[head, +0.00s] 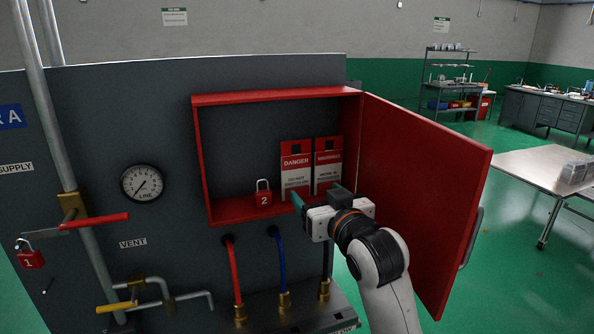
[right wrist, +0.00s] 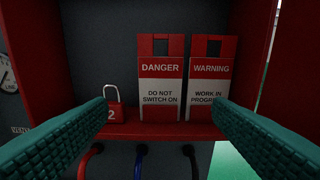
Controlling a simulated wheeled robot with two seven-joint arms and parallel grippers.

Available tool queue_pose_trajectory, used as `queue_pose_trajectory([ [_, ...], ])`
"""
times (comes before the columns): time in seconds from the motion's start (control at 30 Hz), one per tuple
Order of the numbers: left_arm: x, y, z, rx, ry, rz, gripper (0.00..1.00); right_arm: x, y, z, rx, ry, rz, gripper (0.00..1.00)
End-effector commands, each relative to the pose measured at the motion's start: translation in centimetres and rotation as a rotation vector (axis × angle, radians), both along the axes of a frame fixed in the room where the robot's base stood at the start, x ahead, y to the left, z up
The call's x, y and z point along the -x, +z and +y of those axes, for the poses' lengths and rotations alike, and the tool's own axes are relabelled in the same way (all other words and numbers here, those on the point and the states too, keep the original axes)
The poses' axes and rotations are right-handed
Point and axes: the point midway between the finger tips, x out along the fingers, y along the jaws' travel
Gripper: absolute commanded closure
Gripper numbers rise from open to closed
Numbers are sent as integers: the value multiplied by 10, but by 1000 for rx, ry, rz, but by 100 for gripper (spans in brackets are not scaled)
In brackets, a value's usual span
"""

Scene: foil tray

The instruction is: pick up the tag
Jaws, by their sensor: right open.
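Two tags lean upright side by side inside the open red cabinet (head: 277,97). The left one is the red and white DANGER tag (head: 296,163), reading "DO NOT SWITCH ON" in the right wrist view (right wrist: 160,84). The right one is the WARNING tag (head: 328,157), also in the right wrist view (right wrist: 209,78). My right gripper (head: 300,203) is in front of them at the cabinet opening. Its teal fingers are spread wide, with the DANGER tag showing between them and nothing held. The right finger covers part of the WARNING tag's lower edge. My left gripper is not in view.
A red padlock marked 2 (head: 264,196) stands on the cabinet floor left of the tags. The cabinet door (head: 425,190) is swung open to the right, beside my right arm. Red and blue hoses (head: 235,270) run below. Padlock 1 (head: 30,258) hangs at far left.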

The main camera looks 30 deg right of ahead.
Motion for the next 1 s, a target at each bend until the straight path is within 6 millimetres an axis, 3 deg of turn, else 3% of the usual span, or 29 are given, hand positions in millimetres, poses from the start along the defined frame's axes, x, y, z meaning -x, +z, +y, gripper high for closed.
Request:
queue_pose_trajectory([
  [0.03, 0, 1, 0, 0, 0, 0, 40, 3, 13, -2, 0, -5, -30, 25],
  [0.17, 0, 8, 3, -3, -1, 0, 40, -6, 24, -6, -1, -8, -50, 25],
  [0.4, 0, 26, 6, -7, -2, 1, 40, -47, 23, -16, -1, -9, -47, 25],
  [0.67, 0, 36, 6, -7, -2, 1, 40, -68, 21, -20, -1, -8, -44, 25],
  [0.83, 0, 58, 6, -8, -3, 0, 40, -94, 21, -23, -1, -8, -42, 25],
  [1.0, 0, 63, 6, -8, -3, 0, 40, -111, 18, -27, 0, -8, -45, 25],
])
